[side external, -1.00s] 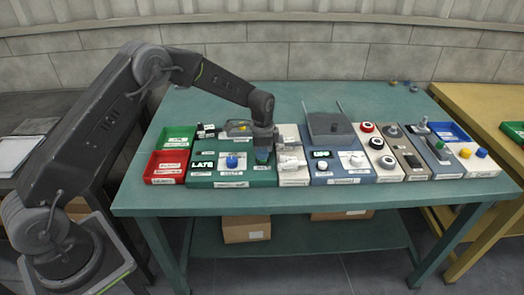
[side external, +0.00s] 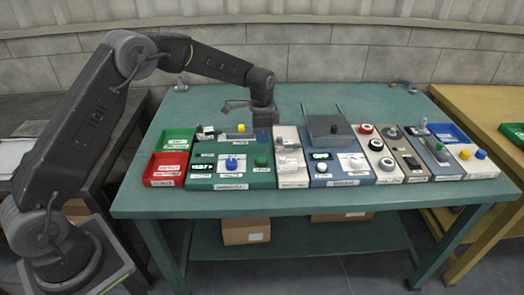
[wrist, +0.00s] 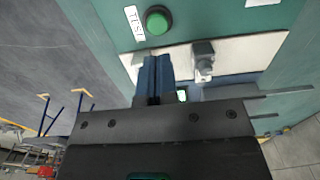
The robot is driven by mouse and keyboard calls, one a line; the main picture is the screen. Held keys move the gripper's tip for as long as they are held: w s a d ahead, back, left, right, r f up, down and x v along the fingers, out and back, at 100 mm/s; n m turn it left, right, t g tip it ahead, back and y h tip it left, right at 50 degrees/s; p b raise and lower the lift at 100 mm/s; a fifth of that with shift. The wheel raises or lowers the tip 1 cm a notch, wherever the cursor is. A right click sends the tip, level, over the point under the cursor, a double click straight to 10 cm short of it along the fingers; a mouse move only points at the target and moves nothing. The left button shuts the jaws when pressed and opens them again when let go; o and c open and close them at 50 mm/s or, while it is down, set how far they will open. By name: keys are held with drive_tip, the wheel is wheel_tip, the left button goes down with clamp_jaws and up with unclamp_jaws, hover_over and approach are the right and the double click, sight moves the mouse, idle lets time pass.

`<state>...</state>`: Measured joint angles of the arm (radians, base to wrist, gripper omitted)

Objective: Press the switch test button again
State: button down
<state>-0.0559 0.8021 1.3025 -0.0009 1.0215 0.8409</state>
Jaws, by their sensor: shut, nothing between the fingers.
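The green chassis (side external: 205,183) stands at the left of the bench, with a blue knob (side external: 231,162), a lit display (side external: 202,169) and a green button (side external: 261,161). In the wrist view the green button (wrist: 158,21) stands beside a label reading TEST (wrist: 134,23). I cannot read the display for certain. My gripper (side external: 262,139) is above and behind the button, apart from it. In the wrist view its dark blue fingers (wrist: 153,64) are together and empty, with the button in full view beyond them.
Red (side external: 165,169) and green (side external: 177,140) trays stand left of the chassis. The bench front (side external: 300,200) is clear.

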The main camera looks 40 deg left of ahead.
wheel_tip(320, 180, up, 6)
drive_tip(key=shift+r, duration=0.1)
idle(0.4)
